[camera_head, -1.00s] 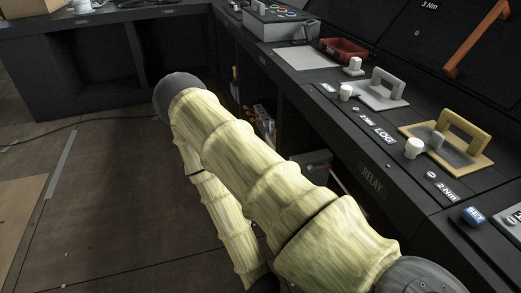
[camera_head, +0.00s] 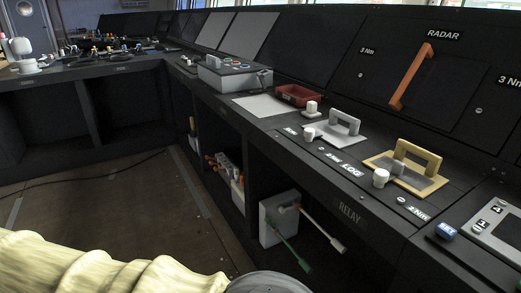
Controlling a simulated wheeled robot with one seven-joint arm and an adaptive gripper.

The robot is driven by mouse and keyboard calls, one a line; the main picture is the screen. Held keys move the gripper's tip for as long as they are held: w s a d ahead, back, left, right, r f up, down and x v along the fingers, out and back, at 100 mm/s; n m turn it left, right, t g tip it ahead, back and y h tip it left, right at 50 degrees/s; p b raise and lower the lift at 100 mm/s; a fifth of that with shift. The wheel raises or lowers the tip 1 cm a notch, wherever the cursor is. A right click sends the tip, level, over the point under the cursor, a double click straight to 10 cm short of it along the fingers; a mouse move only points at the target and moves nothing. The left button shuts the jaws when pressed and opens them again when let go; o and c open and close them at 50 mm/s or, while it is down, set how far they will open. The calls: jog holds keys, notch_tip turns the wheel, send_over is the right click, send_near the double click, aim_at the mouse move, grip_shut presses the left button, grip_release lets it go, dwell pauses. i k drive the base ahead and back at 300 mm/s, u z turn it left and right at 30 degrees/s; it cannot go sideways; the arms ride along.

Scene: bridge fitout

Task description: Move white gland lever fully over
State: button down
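A white lever (camera_head: 322,231) with a thicker white grip sticks out of a light grey box (camera_head: 268,226) in the open bay under the console, at the lower middle of the head view. It slopes down to the right. A green lever (camera_head: 288,244) on the same box slopes down to the right, to the left of the white one. A small orange part shows at the root of the white lever. My arm in its pale yellow sleeve crosses the lower left. My gripper is outside the picture.
The console top carries a yellow-handled plate (camera_head: 432,181), a grey-handled plate (camera_head: 345,131), white knobs, a red tray (camera_head: 299,97) and a grey control box (camera_head: 236,77). An orange handle (camera_head: 411,77) is on the upright radar panel. A cable lies on the open floor at left.

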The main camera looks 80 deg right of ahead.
aim_at(282, 210)
jog(key=i, duration=1.05)
jog(key=z, duration=1.65)
